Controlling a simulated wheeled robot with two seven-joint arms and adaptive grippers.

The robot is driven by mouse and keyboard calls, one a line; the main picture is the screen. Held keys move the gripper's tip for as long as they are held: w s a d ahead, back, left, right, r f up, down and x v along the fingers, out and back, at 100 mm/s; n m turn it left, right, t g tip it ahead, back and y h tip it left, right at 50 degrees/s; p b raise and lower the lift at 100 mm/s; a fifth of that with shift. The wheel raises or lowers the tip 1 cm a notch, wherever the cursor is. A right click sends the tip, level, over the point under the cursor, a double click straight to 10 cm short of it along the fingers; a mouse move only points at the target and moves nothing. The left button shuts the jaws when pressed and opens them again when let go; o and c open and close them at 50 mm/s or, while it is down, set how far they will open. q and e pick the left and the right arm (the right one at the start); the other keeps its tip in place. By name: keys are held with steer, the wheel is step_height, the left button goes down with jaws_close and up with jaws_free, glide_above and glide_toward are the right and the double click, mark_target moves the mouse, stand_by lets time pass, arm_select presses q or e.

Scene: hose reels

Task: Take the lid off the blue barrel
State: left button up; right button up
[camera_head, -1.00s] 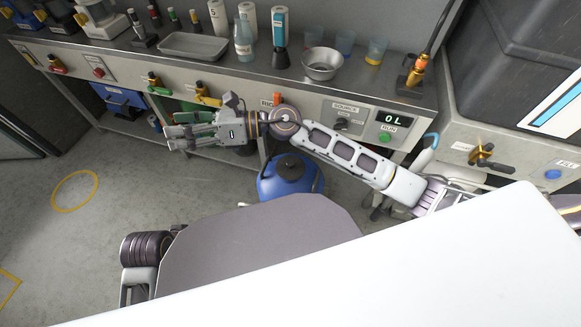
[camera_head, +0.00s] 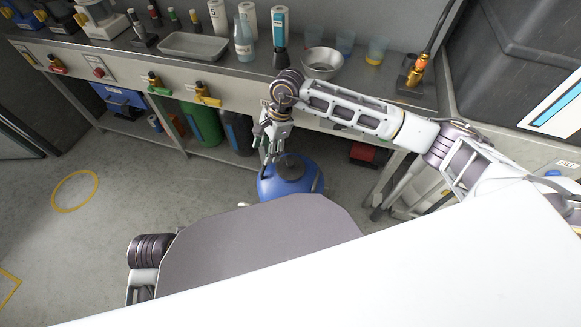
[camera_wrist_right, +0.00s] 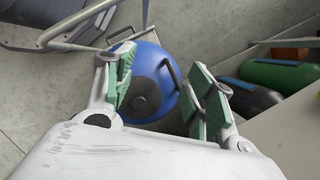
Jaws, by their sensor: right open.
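The blue barrel (camera_head: 300,188) stands on the floor in front of the bench, partly hidden by my own body. Its dark round lid (camera_head: 290,167) is on top. In the right wrist view, the barrel (camera_wrist_right: 160,58) lies ahead between the fingers, and the lid (camera_wrist_right: 146,92) shows a raised round knob in its middle. My right gripper (camera_head: 269,153) points down at the barrel's upper left side, and it is open and empty. Its green-padded fingers (camera_wrist_right: 163,88) are spread on both sides of the lid in the wrist view. Whether they touch it cannot be told. My left gripper is out of view.
A steel bench (camera_head: 130,42) with bottles, a tray (camera_head: 193,46) and a metal bowl (camera_head: 322,63) runs along the back. Green (camera_head: 203,122) and dark (camera_head: 237,132) cylinders stand below it, near the barrel. Open floor lies to the left.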

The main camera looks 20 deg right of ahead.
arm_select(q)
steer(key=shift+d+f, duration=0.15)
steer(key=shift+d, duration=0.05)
arm_select(e)
steer(key=w+d+h, duration=0.2)
steer(key=d+h, duration=0.1)
steer(key=d, duration=0.5)
steer(key=shift+w+d+h, duration=0.3)
steer(key=shift+d, duration=0.05)
steer(key=b, duration=0.2)
glide_above(292, 160)
step_height(292, 160, down, 8)
steer(key=shift+a, duration=0.1)
steer(key=shift+f, duration=0.3)
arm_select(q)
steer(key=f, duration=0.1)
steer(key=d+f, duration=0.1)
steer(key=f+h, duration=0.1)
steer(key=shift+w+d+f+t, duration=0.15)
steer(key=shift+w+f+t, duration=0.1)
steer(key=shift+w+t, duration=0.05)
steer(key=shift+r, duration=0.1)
